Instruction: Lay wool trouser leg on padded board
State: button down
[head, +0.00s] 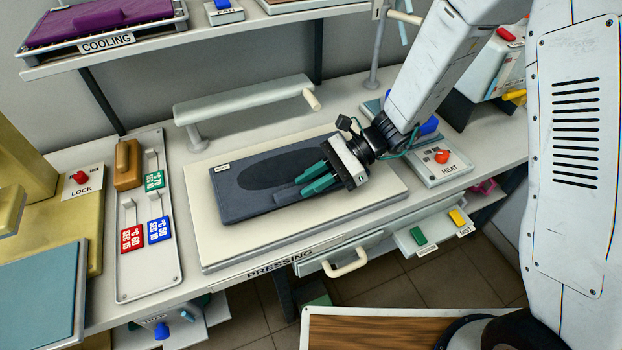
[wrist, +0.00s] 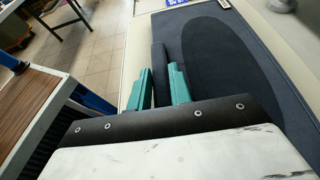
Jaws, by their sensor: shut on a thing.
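The wool trouser leg (head: 238,206) looks like a flat dark navy slab with a darker oval patch and a small white tag at one corner. It lies flat on the cream padded board (head: 222,246) in the head view. My gripper (head: 312,180) is over the slab's near right part, its teal fingers shut on a raised dark strip of it. In the wrist view, my gripper (wrist: 159,88) has this strip between its fingers, and the trouser leg (wrist: 275,75) spreads to the right. I cannot tell whether any part is lifted; the near right end is partly hidden.
A grey sleeve-like arm (head: 245,100) stands behind the board. A control panel with tagged sliders (head: 150,270) is on the left, and a HEAT box (head: 440,165) on the right. A shelf with a purple folded item (head: 95,20) hangs above. A drawer handle (head: 345,263) sticks out in front.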

jog(key=shift+f, duration=0.4)
jog(key=c, duration=0.6)
grip_release()
jog(key=shift+w+d+r, duration=0.35)
jog(key=shift+d+r, duration=0.3)
jog(key=shift+d, duration=0.05)
jog(key=shift+w+d+r, duration=0.3)
jog(key=shift+d+r, duration=0.35)
jog(key=shift+d, duration=0.05)
jog(key=shift+w+d+r, duration=0.35)
jog(key=shift+d+r, duration=0.3)
jog(key=shift+d, duration=0.05)
jog(key=v, duration=0.7)
jog(key=shift+w+d+r, duration=0.15)
jog(key=shift+d+r, duration=0.05)
jog(key=shift+d, duration=0.15)
